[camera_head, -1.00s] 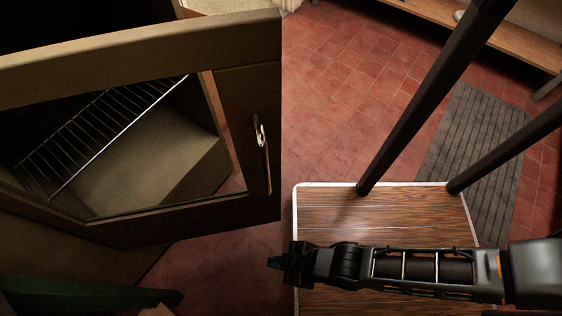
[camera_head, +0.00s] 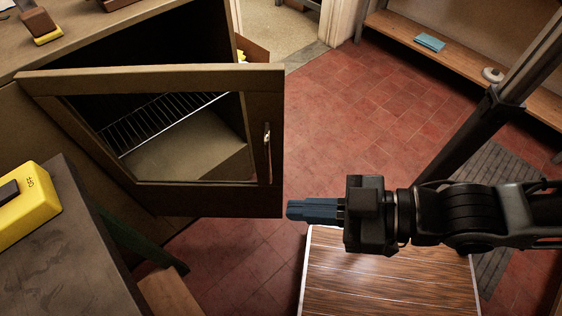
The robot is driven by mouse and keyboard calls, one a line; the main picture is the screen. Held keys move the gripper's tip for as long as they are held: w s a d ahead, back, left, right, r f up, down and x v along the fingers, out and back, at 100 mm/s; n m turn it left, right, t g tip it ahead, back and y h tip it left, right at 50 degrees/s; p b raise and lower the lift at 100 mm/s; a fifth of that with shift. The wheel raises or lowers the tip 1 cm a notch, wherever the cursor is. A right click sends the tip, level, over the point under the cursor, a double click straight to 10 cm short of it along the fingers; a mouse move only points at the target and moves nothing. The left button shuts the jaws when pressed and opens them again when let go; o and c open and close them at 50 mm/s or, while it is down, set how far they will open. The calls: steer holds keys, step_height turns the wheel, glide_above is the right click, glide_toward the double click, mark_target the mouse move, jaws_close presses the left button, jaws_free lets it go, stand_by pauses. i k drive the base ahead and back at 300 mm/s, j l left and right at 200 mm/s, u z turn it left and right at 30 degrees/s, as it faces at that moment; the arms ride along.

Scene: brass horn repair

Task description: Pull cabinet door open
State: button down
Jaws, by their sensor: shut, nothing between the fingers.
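The cabinet door (camera_head: 230,192) has a brown frame around a glass pane and stands ajar, its right edge swung away from the cabinet body (camera_head: 165,42). A slim metal handle (camera_head: 267,150) is upright near the door's right edge. Through the pane a wire rack (camera_head: 160,120) shows inside the cabinet. My gripper (camera_head: 300,210) has blue fingers pointing left. It is shut and empty, just right of the door's lower right corner and below the handle. It appears apart from the handle; whether it touches the door's edge I cannot tell.
A dark workbench (camera_head: 75,245) with a yellow case (camera_head: 28,207) stands at the lower left. A wood-topped surface (camera_head: 390,275) lies below my arm. A low wooden shelf (camera_head: 455,70) runs along the upper right. The red tiled floor (camera_head: 360,110) right of the door is clear.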

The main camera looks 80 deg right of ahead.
mark_target(262, 85)
steer(key=k+l+u, duration=0.25)
steer(key=l, duration=0.25)
steer(key=k+l+u, duration=0.25)
steer(key=k+l, duration=0.2)
